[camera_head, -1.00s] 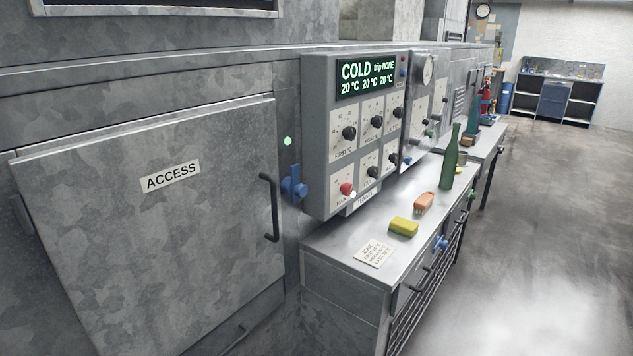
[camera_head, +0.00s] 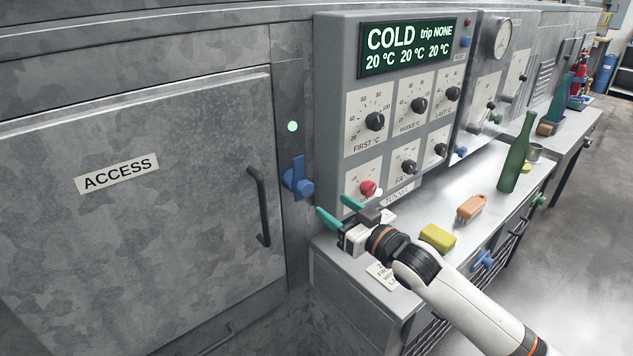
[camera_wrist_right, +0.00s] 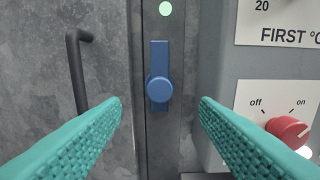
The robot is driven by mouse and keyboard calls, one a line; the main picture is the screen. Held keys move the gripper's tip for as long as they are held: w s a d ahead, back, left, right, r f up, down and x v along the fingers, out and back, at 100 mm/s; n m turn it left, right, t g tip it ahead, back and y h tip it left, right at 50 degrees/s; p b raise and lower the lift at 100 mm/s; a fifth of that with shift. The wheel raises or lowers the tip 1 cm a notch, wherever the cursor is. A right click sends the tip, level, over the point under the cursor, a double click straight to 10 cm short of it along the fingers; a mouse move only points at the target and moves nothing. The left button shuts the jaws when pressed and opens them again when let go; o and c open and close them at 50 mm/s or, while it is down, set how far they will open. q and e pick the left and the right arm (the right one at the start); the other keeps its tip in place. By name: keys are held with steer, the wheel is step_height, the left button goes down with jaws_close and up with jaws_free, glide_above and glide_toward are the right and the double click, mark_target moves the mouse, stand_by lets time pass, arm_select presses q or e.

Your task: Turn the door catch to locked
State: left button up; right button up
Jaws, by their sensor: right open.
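The blue door catch (camera_head: 298,180) sits on the frame strip just right of the ACCESS door (camera_head: 130,230). Its bar stands upright, with a round knob at its lower part. A pale green dot (camera_head: 292,126) is above it. In the right wrist view the catch (camera_wrist_right: 158,80) is centred ahead, between the teal fingers but beyond their tips. My right gripper (camera_head: 337,209) is open and empty, a little right of and below the catch, apart from it. It also shows in the right wrist view (camera_wrist_right: 160,103). My left gripper is not in view.
A black door handle (camera_head: 259,207) is left of the catch. The control panel (camera_head: 330,110) juts out at right, with a red knob (camera_head: 368,188) near my gripper. A yellow sponge (camera_head: 437,238), an orange brush (camera_head: 471,207) and a green bottle (camera_head: 516,155) stand on the counter.

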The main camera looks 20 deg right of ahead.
mark_target(308, 189)
steer(key=p+x, duration=0.1)
steer(key=x, duration=0.8)
steer(key=shift+w+a, duration=0.1)
steer(key=shift+w, duration=0.15)
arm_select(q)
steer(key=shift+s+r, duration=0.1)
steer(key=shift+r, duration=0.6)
arm_select(e)
steer(key=shift+w+a+f, duration=0.1)
steer(key=shift+w+a, duration=0.15)
steer(key=shift+w, duration=0.4)
steer(key=shift+c, duration=0.3)
steer(key=c, duration=1)
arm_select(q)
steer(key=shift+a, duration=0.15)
